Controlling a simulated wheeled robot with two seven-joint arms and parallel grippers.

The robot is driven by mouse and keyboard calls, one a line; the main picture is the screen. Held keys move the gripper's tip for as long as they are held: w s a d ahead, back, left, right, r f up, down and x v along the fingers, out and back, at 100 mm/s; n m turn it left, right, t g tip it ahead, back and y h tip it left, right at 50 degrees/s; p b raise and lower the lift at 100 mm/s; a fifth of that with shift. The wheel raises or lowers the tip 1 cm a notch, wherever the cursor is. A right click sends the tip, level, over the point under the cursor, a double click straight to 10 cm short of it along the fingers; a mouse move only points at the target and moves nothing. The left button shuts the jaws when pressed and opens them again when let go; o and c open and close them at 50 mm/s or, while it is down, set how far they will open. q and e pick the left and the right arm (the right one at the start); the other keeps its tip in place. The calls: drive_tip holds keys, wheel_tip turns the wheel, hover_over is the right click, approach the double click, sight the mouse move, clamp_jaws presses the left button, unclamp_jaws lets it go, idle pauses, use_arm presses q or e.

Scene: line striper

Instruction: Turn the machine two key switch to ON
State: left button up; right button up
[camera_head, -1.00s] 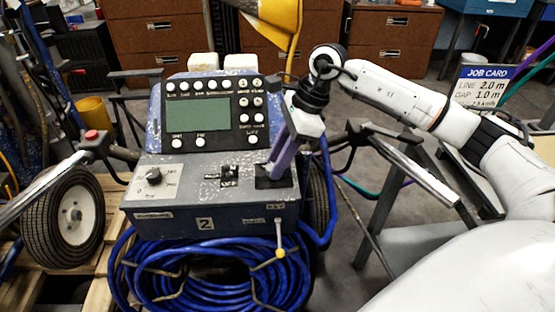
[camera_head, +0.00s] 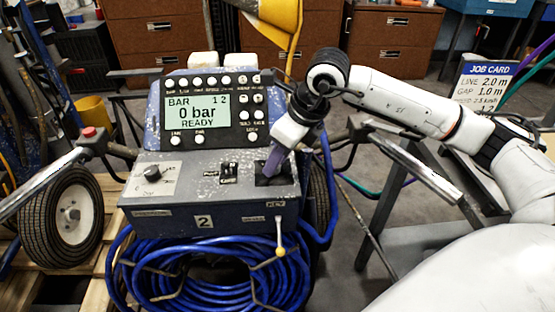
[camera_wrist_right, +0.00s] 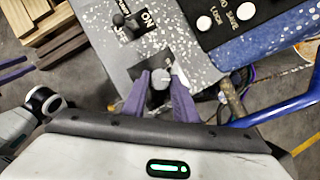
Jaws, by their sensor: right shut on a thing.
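Machine two (camera_head: 204,222), a blue-grey console marked 2, stands in front of me in the head view. Its screen (camera_head: 197,113) is lit and reads 0 bar READY. My right gripper (camera_head: 275,166) reaches down to the black switch plate (camera_head: 262,180) at the panel's right. In the right wrist view, the purple fingers of my right gripper (camera_wrist_right: 160,86) are shut on the grey key switch (camera_wrist_right: 160,77). Its ON or OFF marking is hidden. Purple strips at the left edge of that view look like my left gripper (camera_wrist_right: 14,70), cut off by the frame.
A pump toggle (camera_head: 229,171) and a dial (camera_head: 152,172) sit left of the switch on the panel. A yellow-knobbed lever (camera_head: 280,250) and a coiled blue hose (camera_head: 200,270) are below. A job card (camera_head: 485,85) stands at the right.

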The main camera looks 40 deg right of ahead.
idle(0.4)
drive_tip(key=o, duration=1.1)
drive_tip(key=shift+c, duration=0.2)
drive_tip(key=v, duration=1)
drive_tip(key=shift+r+p, duration=0.2)
drive_tip(key=shift+p, duration=0.25)
drive_tip(key=shift+a+r, duration=0.1)
